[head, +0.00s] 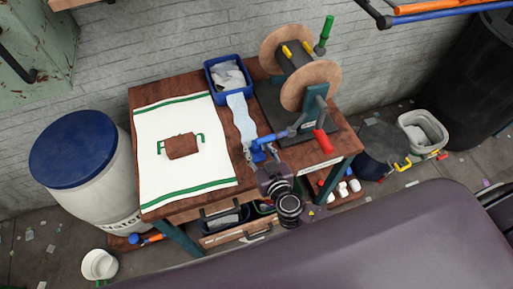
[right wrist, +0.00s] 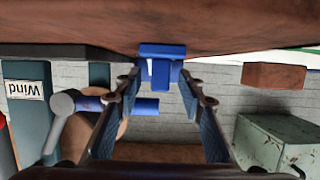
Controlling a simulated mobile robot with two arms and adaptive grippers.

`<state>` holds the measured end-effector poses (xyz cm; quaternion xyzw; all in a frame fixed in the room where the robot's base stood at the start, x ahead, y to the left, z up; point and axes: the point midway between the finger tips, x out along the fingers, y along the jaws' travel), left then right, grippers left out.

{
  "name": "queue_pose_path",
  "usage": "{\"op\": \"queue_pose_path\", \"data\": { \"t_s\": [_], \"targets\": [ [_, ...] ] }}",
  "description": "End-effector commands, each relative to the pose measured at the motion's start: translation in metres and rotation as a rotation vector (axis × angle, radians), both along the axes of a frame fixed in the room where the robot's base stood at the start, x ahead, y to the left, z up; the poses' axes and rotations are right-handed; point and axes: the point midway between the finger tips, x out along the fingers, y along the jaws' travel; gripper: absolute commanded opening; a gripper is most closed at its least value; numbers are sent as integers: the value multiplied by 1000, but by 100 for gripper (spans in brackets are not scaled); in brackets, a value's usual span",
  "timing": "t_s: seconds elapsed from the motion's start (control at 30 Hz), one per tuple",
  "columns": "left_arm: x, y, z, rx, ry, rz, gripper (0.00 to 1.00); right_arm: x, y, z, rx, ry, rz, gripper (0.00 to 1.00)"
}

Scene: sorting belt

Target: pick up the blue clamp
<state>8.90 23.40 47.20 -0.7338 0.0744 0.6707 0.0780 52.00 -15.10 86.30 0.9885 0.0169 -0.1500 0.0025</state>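The blue clamp (head: 258,154) is on the brown workbench, near the lower end of a pale cloth strip, partly hidden by my right gripper. In the right wrist view the blue clamp (right wrist: 162,62) sits just beyond and between the fingertips. My right gripper (head: 261,157) is over the bench's front part, and its fingers (right wrist: 161,80) are apart, one on each side of the clamp. I cannot tell whether they touch it. My left gripper is not in view.
A blue-handled lever with a grey end (right wrist: 62,103) lies close to the right gripper. A winder with wooden discs (head: 318,82), a blue bin (head: 211,78) and a white green-striped cloth (head: 190,195) occupy the workbench (head: 158,97). A blue-lidded barrel (head: 72,150) stands left.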

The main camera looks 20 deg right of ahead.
Motion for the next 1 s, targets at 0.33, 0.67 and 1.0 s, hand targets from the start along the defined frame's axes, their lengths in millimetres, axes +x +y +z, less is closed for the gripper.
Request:
{"op": "queue_pose_path", "data": {
  "t_s": [0.33, 0.67, 1.0],
  "targets": [
    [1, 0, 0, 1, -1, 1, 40, 0, 0, 0, 0, 0, 0, 16],
    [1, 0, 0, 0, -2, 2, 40, 0, 0, 0, 0, 0, 0, 0],
    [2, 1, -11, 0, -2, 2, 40, 0, 0, -1, 2, -2, 0, 0]
  ]
}}
